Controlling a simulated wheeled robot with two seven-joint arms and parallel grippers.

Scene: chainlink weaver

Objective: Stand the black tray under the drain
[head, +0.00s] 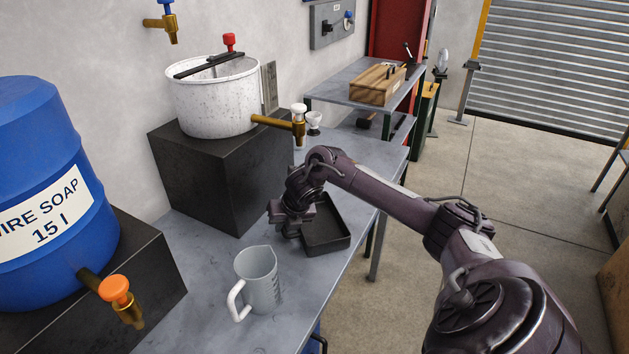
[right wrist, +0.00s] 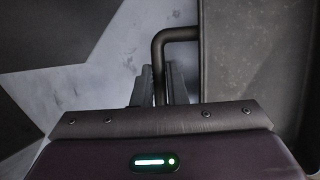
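The black tray (head: 328,246) is a shallow rectangular pan on the grey workbench, close to its right edge, below and to the right of the pot's tap. My right gripper (head: 284,219) is at the tray's left side. In the right wrist view the tray (right wrist: 262,60) is at the right, and its bent handle bar (right wrist: 158,70) runs between my fingers (right wrist: 160,88), which look closed on it. The brass drain tap (head: 280,122) with a white knob sticks out from the white speckled pot (head: 212,105). My left gripper is out of view.
The pot stands on a dark block (head: 225,170). A measuring jug (head: 258,280) stands on the workbench (head: 195,245) in front. A blue soap barrel (head: 45,150) with an orange-knobbed tap (head: 118,295) is at the left. A small white cup-like thing (head: 314,122) is beside the drain tap.

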